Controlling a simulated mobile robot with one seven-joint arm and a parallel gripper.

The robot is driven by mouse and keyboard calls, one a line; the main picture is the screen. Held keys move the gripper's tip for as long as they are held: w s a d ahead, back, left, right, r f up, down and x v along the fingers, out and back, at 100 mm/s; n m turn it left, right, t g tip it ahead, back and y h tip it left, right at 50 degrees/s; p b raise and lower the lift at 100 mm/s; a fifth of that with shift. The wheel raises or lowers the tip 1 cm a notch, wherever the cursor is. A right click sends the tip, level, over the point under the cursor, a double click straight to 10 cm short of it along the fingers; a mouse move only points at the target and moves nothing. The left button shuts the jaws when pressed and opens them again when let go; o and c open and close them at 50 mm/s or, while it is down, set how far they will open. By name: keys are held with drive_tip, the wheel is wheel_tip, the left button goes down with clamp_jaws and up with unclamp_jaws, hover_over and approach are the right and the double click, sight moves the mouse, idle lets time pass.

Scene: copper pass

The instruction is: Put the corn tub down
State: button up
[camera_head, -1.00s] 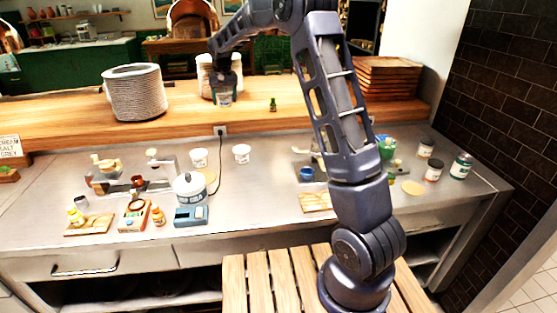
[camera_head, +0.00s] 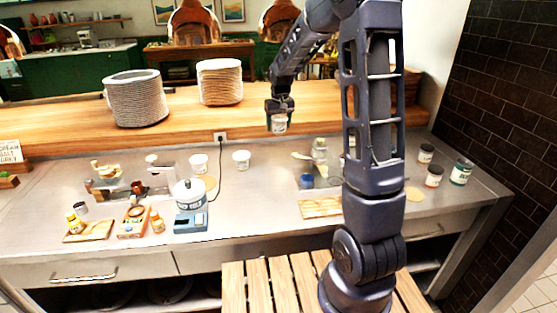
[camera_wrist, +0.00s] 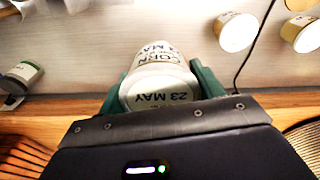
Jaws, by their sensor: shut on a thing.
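My gripper (camera_head: 279,112) is shut on the corn tub (camera_head: 279,124), a small white tub. In the wrist view the corn tub (camera_wrist: 158,75) sits between the green fingers, with "CORN" and "23 MAY" on its label. In the head view the gripper holds it in front of the wooden shelf's front edge, seemingly above the steel counter (camera_head: 255,195). Two similar white tubs stand on the counter, one at the left (camera_head: 199,164) and one at the right (camera_head: 241,160). The wrist view also shows two white tubs at upper right.
Plate stacks (camera_head: 137,98) stand on the raised wooden shelf (camera_head: 190,112). Several jars (camera_head: 460,172) stand at the right. Clear counter lies right of the two tubs. A black cord runs down from the outlet (camera_head: 220,137).

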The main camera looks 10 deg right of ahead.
sight(280, 133)
wheel_tip(280, 133, down, 16)
drive_tip(key=shift+r, duration=0.1)
idle(0.5)
drive_tip(key=o, duration=1.1)
drive_tip(key=shift+c, duration=0.2)
drive_tip(key=r, duration=0.4)
drive_tip(key=s+r, duration=0.1)
drive_tip(key=r, duration=0.6)
drive_tip(key=shift+s+d+r, duration=0.15)
drive_tip(key=shift+s+r, duration=0.05)
drive_tip(key=shift+r, duration=0.2)
drive_tip(key=s+d+r+m+t, duration=0.1)
drive_tip(key=s+d+r, duration=0.3)
drive_tip(key=s+r, duration=0.6)
drive_tip(key=s+d+r+m+t, duration=0.1)
drive_tip(key=s+d+r, duration=0.45)
drive_tip(key=s, duration=0.85)
drive_tip(key=s+d+t, duration=0.1)
drive_tip(key=s, duration=1)
drive_tip(key=shift+r, duration=0.35)
